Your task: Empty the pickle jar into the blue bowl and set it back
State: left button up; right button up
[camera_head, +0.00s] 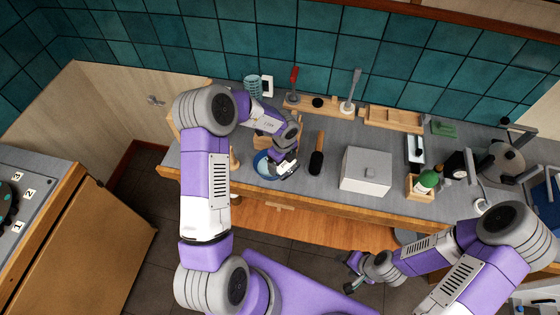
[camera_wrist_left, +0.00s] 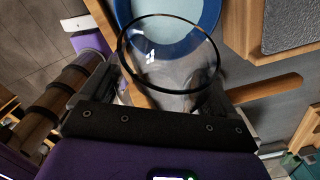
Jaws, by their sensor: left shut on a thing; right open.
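The blue bowl (camera_head: 260,171) is on the counter near its front edge, partly hidden by my left gripper (camera_head: 287,171). In the left wrist view, my left gripper is shut on a clear glass jar (camera_wrist_left: 207,52), the pickle jar. The jar's open mouth overlaps the blue bowl's rim (camera_wrist_left: 212,14) there, and the bowl's visible inside is pale and bare. I cannot make out pickles in the jar. In the head view the jar is too small and covered to tell apart. My right gripper (camera_head: 352,272) is open and empty, low in front of the counter.
A white box (camera_head: 366,170) and a black implement (camera_head: 316,163) lie right of the bowl. A wooden object (camera_head: 234,159) stands left of it. A wooden box with a green bottle (camera_head: 427,181) is further right.

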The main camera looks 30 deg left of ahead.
pick_arm(q)
jog(key=shift+y, duration=0.3)
pick_arm(e)
jog(key=shift+f, duration=0.3)
pick_arm(q)
jog(key=t+y+b, duration=0.1)
jog(key=y+b, duration=0.3)
jog(key=b, duration=0.3)
jog(key=shift+t+b, duration=0.3)
jog(key=shift+b, duration=0.1)
jog(key=shift+r+y+b, duration=0.15)
jog(key=shift+y+b, duration=0.15)
jog(key=shift+b, duration=0.05)
jog(key=shift+r, duration=0.3)
pick_arm(e)
notch_tip(320, 180, down, 8)
jog(key=shift+f, duration=0.25)
pick_arm(q)
jog(key=shift+a, duration=0.1)
